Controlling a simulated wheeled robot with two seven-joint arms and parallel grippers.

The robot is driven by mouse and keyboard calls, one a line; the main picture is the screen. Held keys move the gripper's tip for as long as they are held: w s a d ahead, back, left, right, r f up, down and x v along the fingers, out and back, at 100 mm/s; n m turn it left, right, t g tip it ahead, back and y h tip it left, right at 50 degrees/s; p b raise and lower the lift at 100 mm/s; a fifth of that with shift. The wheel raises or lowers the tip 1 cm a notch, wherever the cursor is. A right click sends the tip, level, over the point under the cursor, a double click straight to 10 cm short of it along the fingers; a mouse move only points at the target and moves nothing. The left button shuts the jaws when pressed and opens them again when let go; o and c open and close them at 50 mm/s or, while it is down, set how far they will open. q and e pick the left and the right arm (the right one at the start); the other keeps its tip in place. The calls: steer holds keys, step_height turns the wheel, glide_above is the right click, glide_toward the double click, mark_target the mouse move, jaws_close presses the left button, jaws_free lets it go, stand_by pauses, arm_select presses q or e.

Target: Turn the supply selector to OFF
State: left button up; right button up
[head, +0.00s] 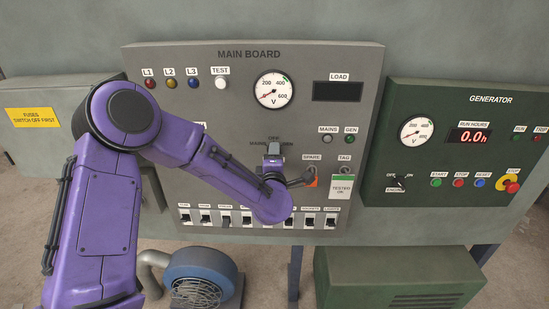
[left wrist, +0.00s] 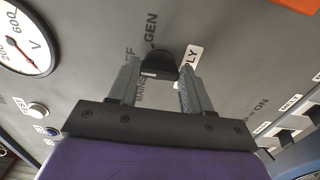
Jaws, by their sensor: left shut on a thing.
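The supply selector (left wrist: 158,62) is a black knob on the grey main board (head: 330,225), with MAINS, OFF and GEN lettering around it. In the left wrist view it sits between the fingertips of my left gripper (left wrist: 157,76), which is shut on it. In the head view the left gripper (head: 273,150) is at the selector, and my purple forearm and wrist cover the area below it. The gripper partly hides the lettering and the SUPPLY label. I cannot tell for sure which position the knob points to. My right gripper is not in view.
A row of switches (head: 310,221) runs along the board's bottom. An orange item (head: 312,182) and a TESTED tag (head: 342,187) hang right of my wrist.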

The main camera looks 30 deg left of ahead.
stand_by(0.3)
arm_select(q)
steer(key=shift+f, duration=0.1)
steer(key=o, duration=1.1)
steer(key=shift+c, duration=0.2)
steer(key=b+v, duration=0.3)
steer(key=v, duration=0.7)
steer(key=shift+s+b, duration=0.25)
steer(key=shift+b, duration=0.05)
steer(key=shift+d, duration=0.2)
